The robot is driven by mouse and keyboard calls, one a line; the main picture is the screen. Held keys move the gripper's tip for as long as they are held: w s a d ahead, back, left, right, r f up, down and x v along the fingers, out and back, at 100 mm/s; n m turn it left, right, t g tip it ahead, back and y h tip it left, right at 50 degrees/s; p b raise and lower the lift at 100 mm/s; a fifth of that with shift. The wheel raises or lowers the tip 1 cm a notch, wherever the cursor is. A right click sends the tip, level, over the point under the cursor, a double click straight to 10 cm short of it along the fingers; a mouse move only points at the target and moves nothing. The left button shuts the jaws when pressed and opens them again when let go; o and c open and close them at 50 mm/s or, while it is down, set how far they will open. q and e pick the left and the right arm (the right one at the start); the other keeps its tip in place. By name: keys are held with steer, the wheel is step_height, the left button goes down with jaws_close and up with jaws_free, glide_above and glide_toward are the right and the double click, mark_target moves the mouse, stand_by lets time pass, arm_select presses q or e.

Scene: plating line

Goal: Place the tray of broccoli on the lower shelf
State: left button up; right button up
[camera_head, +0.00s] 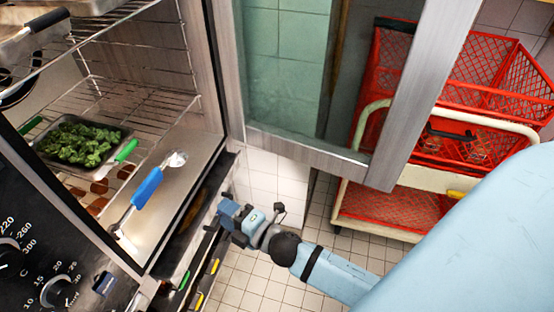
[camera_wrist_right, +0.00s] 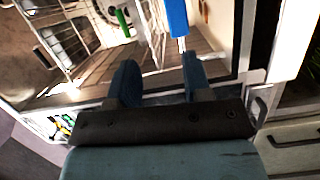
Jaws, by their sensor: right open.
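The tray of broccoli (camera_head: 72,164) is a dark shallow tray with green handles, filled with green florets. It rests on a wire shelf (camera_head: 150,107) inside the open oven, at the left of the head view. One green handle (camera_wrist_right: 122,22) shows at the top of the right wrist view. My right gripper (camera_head: 226,214) is open and empty, outside the oven's front edge and apart from the tray. Its two fingers (camera_wrist_right: 158,82) show spread in the wrist view, pointing into the oven. My left gripper is not in view.
A blue-handled utensil (camera_head: 147,189) lies at the oven's front, between my right gripper and the tray; its handle tops the wrist view (camera_wrist_right: 178,18). Another wire shelf (camera_head: 120,15) is above. The glass door (camera_head: 285,75) stands open. A red cart (camera_head: 390,210) stands right.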

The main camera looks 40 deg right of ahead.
steer(key=s+d+f+m+g+h, duration=0.3)
steer(key=s+f+m+g, duration=0.3)
steer(key=s+f+m, duration=0.7)
steer(key=s+m, duration=0.1)
steer(key=m, duration=0.4)
steer(key=shift+s+d, duration=0.3)
